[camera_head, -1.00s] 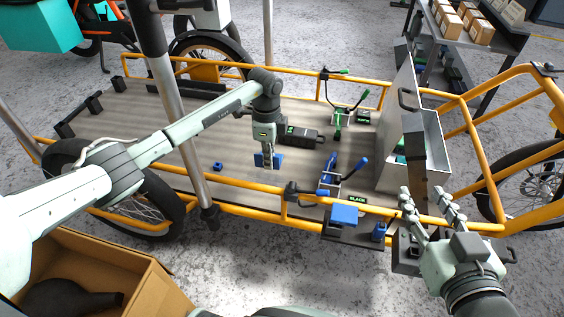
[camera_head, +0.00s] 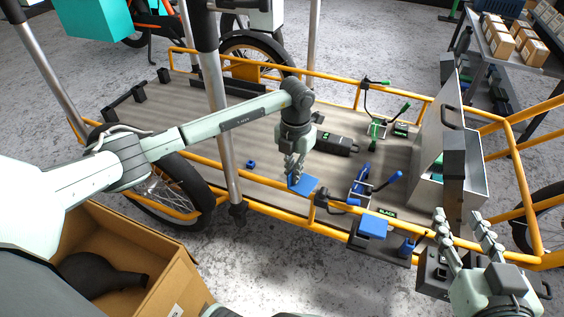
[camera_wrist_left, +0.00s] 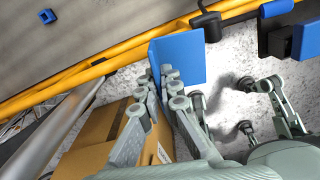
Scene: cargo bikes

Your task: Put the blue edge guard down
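The blue edge guard (camera_head: 303,186) is an L-shaped blue piece. My left gripper (camera_head: 293,177) is shut on it, with the fingers pointing down near the cargo bike's front yellow rail (camera_head: 275,204). In the left wrist view the guard (camera_wrist_left: 182,58) shows two faces at an angle between the fingertips (camera_wrist_left: 160,82) and overlaps the yellow rail (camera_wrist_left: 115,52). I cannot tell whether it touches the rail. My right gripper (camera_head: 458,220) has its two fingers apart and looks empty, in front of the bike's lower right side.
The grey bed (camera_head: 215,135) holds a small blue block (camera_head: 251,163), a black case (camera_head: 336,143), blue and green clamps, and an open grey box (camera_head: 475,185). A blue pad (camera_head: 373,226) sits outside the front rail. A cardboard box (camera_head: 150,255) stands at lower left.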

